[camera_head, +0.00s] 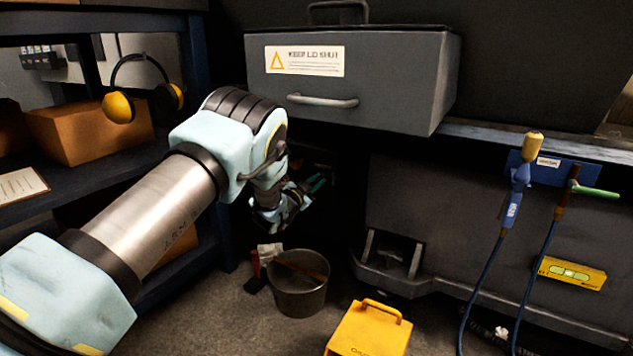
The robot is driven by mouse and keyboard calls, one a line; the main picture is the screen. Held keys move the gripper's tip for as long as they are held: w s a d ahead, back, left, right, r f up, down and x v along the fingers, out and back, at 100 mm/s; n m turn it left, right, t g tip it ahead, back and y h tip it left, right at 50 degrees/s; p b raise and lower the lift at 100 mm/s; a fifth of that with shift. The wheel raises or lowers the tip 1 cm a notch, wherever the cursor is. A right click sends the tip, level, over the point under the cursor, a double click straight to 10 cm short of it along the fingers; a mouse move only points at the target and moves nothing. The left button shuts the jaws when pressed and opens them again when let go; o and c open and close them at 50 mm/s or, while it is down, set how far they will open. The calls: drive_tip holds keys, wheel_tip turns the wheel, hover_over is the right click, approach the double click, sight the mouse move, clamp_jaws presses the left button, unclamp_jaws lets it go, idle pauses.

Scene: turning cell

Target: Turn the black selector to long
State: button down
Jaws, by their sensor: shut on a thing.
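My gripper (290,208) is at the end of my arm, left of the picture's middle, in the dark space below the grey lidded box. It is small and partly hidden by my own wrist. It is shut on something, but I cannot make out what. I cannot pick out the black selector or its markings; the area around my gripper is very dark.
The grey box (400,85) with a front handle overhangs above. A metal bucket (300,290) and a yellow case (368,330) stand on the floor below. Shelves (100,180) flank my arm at left. Two cabled tools (515,200) (560,205) hang at right.

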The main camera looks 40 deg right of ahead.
drive_tip(key=m, duration=0.5)
drive_tip(key=shift+s+f+m, duration=0.1)
drive_tip(key=shift+m, duration=0.2)
drive_tip(key=m, duration=0.5)
drive_tip(key=shift+f+b, duration=0.1)
drive_tip(key=shift+b, duration=0.25)
drive_tip(key=c, duration=0.9)
unclamp_jaws()
drive_tip(key=shift+o, duration=0.2)
drive_tip(key=p+v, duration=0.3)
drive_tip(key=v, duration=0.7)
drive_tip(key=shift+a+p, duration=0.35)
drive_tip(key=shift+p, duration=0.05)
